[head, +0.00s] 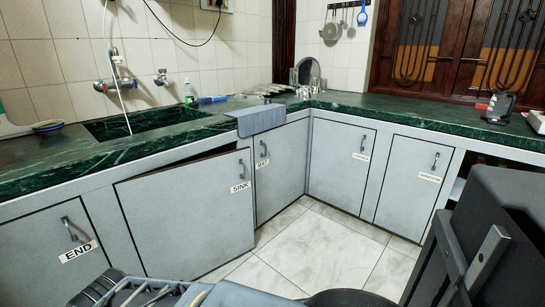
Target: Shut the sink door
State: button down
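The sink door (185,220) is a light grey cabinet door below the green marble counter, with a white "SINK" label (240,187) near its upper right corner. It stands ajar. A dark gap shows along its top, wider toward the right, and its right edge sits out in front of the cabinet face. Its handle (242,169) is by the upper right edge. My gripper cannot be made out. Only parts of my own body show along the bottom and at the lower right, and they leave most of the door visible.
The door labelled "GAS" (282,180) is right of the sink door, and a grey cloth (256,120) hangs over the counter edge above. The "END" door (50,250) is at the left. The tiled floor (315,245) before the right-hand cabinets is clear.

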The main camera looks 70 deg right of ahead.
aim_at(185, 220)
jog(key=z, duration=1.2)
jog(key=i, duration=1.1)
jog(key=z, duration=0.85)
jog(key=i, duration=0.25)
jog(key=z, duration=0.05)
